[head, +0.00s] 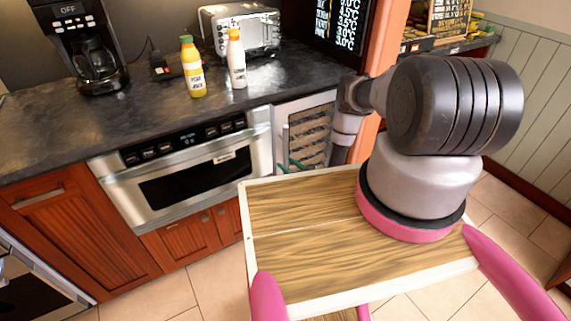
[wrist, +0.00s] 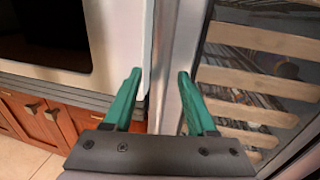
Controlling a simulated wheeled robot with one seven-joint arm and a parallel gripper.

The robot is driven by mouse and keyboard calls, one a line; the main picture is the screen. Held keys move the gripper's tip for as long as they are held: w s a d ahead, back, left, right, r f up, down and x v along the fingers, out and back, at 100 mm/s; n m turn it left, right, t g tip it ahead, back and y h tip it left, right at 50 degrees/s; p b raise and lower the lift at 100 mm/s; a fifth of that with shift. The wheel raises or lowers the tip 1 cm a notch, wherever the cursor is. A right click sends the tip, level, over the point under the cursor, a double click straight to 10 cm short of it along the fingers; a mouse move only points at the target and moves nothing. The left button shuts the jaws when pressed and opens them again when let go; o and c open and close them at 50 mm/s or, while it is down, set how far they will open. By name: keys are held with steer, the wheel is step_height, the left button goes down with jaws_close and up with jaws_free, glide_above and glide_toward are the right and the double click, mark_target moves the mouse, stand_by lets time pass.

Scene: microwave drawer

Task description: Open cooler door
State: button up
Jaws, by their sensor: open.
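The cooler (head: 309,136) is set under the counter, right of the microwave drawer. Its glass door has a pale metal frame, and slatted wooden racks show behind the glass. The door looks closed. In the wrist view the door frame (wrist: 190,50) runs upright just beyond my gripper (wrist: 160,76). My gripper's two green fingers are apart with nothing seen held between them. The left finger is over the microwave side, and the right finger overlaps the door frame. I cannot tell whether they touch. In the head view my gripper (head: 292,166) is small and partly hidden, low at the cooler's left side.
The microwave drawer (head: 190,168) is left of the cooler. A yellow bottle (head: 193,70), a white bottle (head: 236,62), a toaster (head: 243,30) and a coffee maker (head: 82,45) stand on the dark counter (head: 130,118). Tiled floor (head: 150,297) is free in front of the cabinets.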

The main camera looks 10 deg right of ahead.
steer(key=shift+w+a, duration=0.3)
steer(key=shift+w, duration=0.25)
jaws_close()
stand_by(1.1)
